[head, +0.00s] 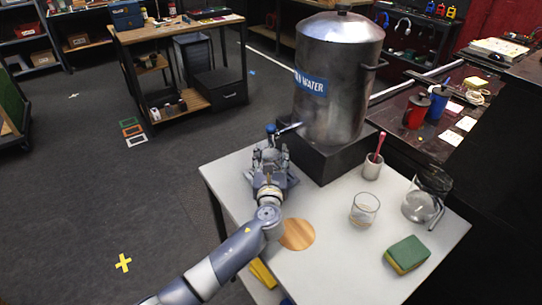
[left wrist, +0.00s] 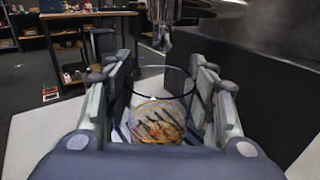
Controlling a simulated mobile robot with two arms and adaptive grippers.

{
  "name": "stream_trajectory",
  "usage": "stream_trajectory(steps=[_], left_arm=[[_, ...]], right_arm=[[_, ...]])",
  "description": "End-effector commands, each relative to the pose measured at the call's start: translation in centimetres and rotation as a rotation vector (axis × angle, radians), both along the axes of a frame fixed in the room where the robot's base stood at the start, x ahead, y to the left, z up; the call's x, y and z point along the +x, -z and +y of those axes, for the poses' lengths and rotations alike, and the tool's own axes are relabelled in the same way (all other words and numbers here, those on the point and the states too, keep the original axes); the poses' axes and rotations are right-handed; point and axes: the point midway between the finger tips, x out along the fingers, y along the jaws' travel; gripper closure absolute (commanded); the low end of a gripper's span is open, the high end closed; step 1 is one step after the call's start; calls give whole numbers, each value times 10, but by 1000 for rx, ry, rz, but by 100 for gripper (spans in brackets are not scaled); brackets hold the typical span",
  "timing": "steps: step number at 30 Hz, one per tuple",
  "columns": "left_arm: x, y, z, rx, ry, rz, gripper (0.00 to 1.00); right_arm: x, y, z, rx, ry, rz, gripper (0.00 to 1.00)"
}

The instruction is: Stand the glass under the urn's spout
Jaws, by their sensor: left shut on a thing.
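The steel urn (head: 338,85) with a blue WATER label stands on a dark block at the back of the white table. Its spout (head: 288,127) points left, with a blue knob at the end; the spout also shows in the left wrist view (left wrist: 163,35). My left gripper (head: 268,158) is at the spout's end. In the left wrist view its fingers are shut on a clear glass (left wrist: 160,108), upright between them. The spout appears just beyond and above the glass's rim. My right gripper is not in view.
A second clear glass (head: 364,209), a cup with a red-handled utensil (head: 372,168), a glass jug (head: 424,200) and a green-yellow sponge (head: 407,254) stand on the table's right. A round wooden mat (head: 298,234) lies near my left forearm. The front middle is clear.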

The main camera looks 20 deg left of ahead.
Motion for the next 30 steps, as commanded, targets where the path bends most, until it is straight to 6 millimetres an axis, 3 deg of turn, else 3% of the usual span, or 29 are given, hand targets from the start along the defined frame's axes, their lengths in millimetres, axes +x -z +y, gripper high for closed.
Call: stream_trajectory(steps=[7,8,10,22,26,30], left_arm=[[0,3,0,0,0,-1,82],[0,2,0,1,0,0,42],[0,2,0,1,0,0,29],[-1,-1,0,0,0,0,29],[-16,2,-5,-1,1,2,29],[-43,2,-13,-2,2,2,29]], right_arm=[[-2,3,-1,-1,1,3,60],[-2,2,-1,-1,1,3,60],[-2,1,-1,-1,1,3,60],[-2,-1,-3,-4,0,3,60],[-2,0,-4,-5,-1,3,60],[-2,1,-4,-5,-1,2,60]])
